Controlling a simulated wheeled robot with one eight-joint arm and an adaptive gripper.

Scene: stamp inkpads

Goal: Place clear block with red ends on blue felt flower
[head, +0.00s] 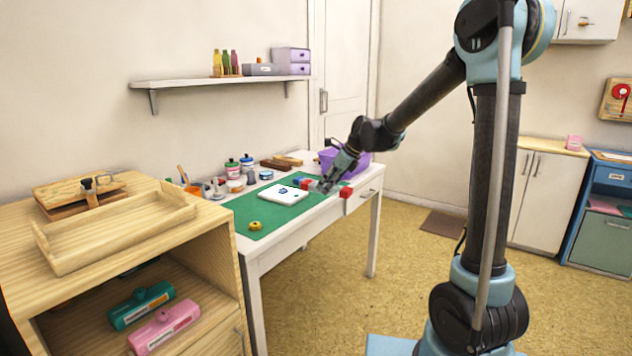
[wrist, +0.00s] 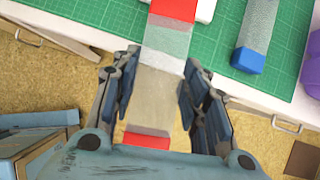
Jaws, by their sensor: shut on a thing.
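The clear block with red ends (wrist: 160,80) lies lengthwise between the fingers of my gripper (wrist: 161,68) in the wrist view. One red end points to the top edge and the other is near my palm. In the head view my gripper (head: 327,184) is shut on this block, with a red end (head: 346,191) showing at the table's front edge. The blue felt flower (head: 283,190) sits on a white square pad to the left of my gripper. The flower does not show in the wrist view. Whether the block touches the mat is unclear.
A clear block with a blue end (wrist: 255,40) lies on the green mat (wrist: 100,25), right of the held block. A purple bowl (head: 352,161) stands behind my gripper. A yellow ring (head: 255,226) lies on the mat's near left. Bottles and jars (head: 233,174) line the back.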

